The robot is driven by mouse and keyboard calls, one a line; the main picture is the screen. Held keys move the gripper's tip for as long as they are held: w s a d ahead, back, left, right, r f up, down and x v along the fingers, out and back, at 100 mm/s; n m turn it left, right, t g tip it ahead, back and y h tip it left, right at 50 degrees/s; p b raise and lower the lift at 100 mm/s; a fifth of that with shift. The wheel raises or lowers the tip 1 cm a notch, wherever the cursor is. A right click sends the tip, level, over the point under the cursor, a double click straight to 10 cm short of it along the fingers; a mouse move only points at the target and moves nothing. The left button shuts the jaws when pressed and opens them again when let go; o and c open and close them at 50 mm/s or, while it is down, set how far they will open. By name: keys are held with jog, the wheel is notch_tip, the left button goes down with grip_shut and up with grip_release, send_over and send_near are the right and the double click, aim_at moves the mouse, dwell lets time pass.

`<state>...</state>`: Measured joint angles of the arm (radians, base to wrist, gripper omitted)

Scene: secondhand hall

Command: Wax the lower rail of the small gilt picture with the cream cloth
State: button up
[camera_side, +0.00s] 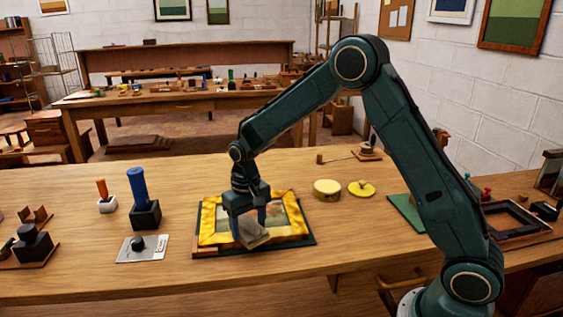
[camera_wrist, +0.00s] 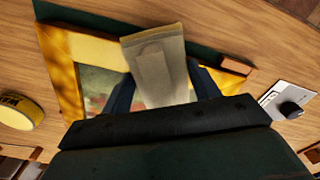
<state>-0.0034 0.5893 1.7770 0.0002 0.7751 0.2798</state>
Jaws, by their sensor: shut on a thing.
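The small gilt picture (camera_side: 208,222) lies flat on a dark green mat (camera_side: 207,254) on the wooden bench. Its yellow gilt frame also shows in the wrist view (camera_wrist: 95,47), with part of the painted centre. My gripper (camera_side: 248,222) is above the picture's near side, pointing down. It is shut on the cream cloth (camera_side: 252,238), a folded greyish-cream pad, which also shows between the fingers in the wrist view (camera_wrist: 160,70). The cloth is over the lower rail and hides part of it. I cannot tell whether it touches the rail.
An open yellow tin (camera_side: 327,190) and its yellow lid (camera_side: 362,188) stand right of the picture. A blue-handled tool in a black block (camera_side: 143,205) and a metal plate with a black knob (camera_side: 142,249) are to the left. The bench in front is clear.

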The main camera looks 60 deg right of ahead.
aim_at(213, 238)
jog(key=shift+w, duration=0.1)
jog(key=shift+w+a, duration=1.6)
jog(key=shift+a, duration=0.1)
jog(key=shift+w+a, duration=1.5)
notch_tip(213, 238, up, 7)
dwell(0.7)
dwell(0.5)
